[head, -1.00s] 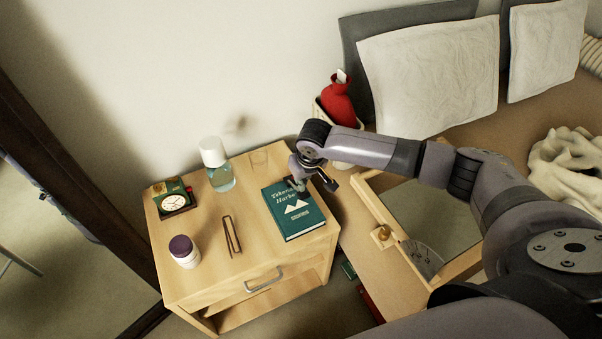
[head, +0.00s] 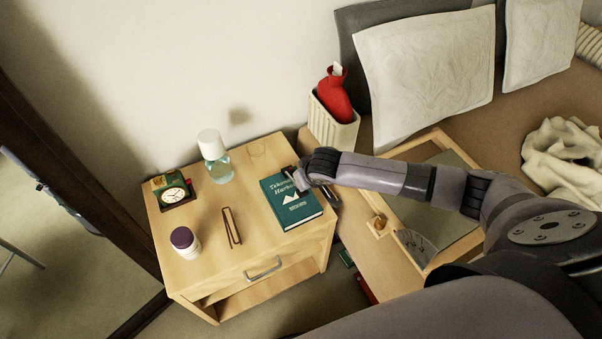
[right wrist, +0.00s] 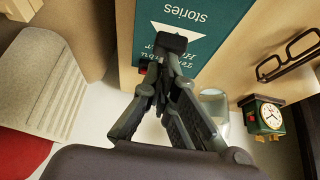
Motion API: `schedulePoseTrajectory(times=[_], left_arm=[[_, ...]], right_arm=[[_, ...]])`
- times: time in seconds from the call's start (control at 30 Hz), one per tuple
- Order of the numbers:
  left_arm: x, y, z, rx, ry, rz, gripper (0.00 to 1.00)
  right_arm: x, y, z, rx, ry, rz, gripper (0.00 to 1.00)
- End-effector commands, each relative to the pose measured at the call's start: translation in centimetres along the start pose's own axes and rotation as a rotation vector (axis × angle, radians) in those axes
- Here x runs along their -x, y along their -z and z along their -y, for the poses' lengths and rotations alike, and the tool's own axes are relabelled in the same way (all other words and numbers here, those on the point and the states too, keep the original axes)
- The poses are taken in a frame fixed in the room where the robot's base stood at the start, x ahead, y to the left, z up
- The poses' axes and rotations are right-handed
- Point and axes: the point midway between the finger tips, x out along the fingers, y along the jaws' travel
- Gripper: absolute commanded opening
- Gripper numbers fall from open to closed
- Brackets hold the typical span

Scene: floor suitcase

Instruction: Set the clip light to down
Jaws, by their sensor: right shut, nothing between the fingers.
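A green book (head: 295,208) with white lettering lies on the right side of the nightstand top. A small dark piece (head: 289,172) at its upper right edge looks like the clip light, largely hidden by my arm. In the right wrist view a black block (right wrist: 171,41), probably its head, lies over the book cover (right wrist: 205,30). My right gripper (right wrist: 160,80) is shut and empty, its fingertips just beside or under that block; whether they touch it I cannot tell. The light's tilt is unclear. My left gripper is not in view.
The nightstand (head: 240,256) also holds a clock (head: 174,194), a clear bottle (head: 216,166), a purple-lidded jar (head: 186,242) and folded glasses (head: 231,227). A ribbed bin (head: 335,128) with a red bottle stands behind right. A wood-framed mirror or tray (head: 440,158) lies right.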

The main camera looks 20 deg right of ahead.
Motion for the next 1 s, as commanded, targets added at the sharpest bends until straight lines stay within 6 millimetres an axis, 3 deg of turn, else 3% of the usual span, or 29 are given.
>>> schedulePoseTrajectory(times=[0.07, 0.43, 1.0], left_arm=[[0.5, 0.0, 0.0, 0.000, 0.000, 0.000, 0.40], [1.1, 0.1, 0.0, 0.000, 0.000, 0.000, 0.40], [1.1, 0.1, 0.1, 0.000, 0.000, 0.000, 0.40]], right_arm=[[-0.3, -1.2, 0.1, 0.000, 0.001, -0.045, 0.00], [-2.0, -3.2, 0.0, -0.002, 0.000, -0.055, 0.00], [-2.6, -3.8, 0.0, 0.000, 0.000, -0.057, 0.00]])
